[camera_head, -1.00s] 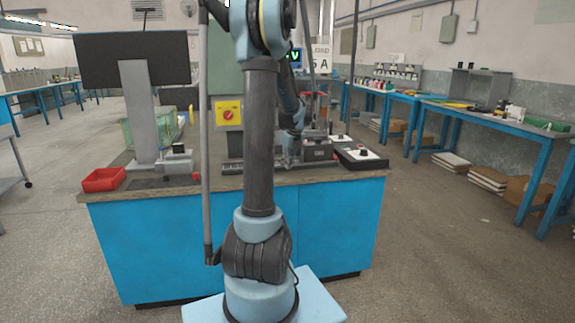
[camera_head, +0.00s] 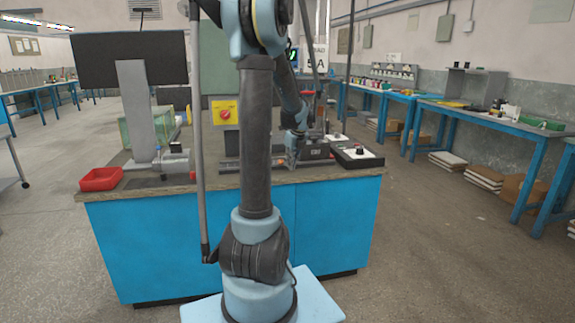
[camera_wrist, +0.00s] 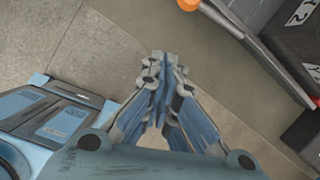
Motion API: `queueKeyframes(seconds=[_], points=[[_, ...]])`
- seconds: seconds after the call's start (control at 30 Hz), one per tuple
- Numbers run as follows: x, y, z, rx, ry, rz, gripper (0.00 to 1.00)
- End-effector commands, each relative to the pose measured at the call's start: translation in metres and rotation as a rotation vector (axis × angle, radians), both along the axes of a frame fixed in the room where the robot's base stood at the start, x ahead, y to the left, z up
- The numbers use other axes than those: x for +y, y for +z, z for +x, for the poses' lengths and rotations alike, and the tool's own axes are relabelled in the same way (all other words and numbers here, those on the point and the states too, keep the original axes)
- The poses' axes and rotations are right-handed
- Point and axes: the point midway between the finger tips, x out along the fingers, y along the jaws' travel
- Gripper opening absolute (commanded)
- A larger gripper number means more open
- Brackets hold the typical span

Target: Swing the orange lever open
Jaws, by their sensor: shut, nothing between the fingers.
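A round orange knob (camera_wrist: 188,4), the part of the orange lever that shows, is cut off by the top edge of the wrist view. The rest of the lever is out of that frame, and I cannot make it out in the head view. My gripper (camera_wrist: 165,65) is shut and empty. Its fingertips are apart from the knob, below it in the wrist view. In the head view my gripper (camera_head: 291,163) hangs near the front edge of the workbench (camera_head: 335,172), in front of a dark fixture (camera_head: 316,152).
A black box with white labels (camera_wrist: 300,35) is at the upper right of the wrist view. A red tray (camera_head: 101,179) and a monitor (camera_head: 120,58) stand at left.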

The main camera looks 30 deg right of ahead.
Motion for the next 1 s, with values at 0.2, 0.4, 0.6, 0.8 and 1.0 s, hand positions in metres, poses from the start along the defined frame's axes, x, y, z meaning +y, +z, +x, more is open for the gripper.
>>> queueKeyframes(seconds=[0.2,0.4,0.6,0.8,1.0], points=[[0.002,0.036,-0.012,0.000,0.000,0.000,0.00],[0.002,0.069,-0.022,0.000,0.001,0.001,0.00],[0.002,0.089,-0.028,0.000,0.001,0.001,0.00],[0.002,0.096,-0.030,0.000,0.001,0.001,0.00],[0.014,0.096,-0.033,0.000,0.053,-0.014,0.00]])
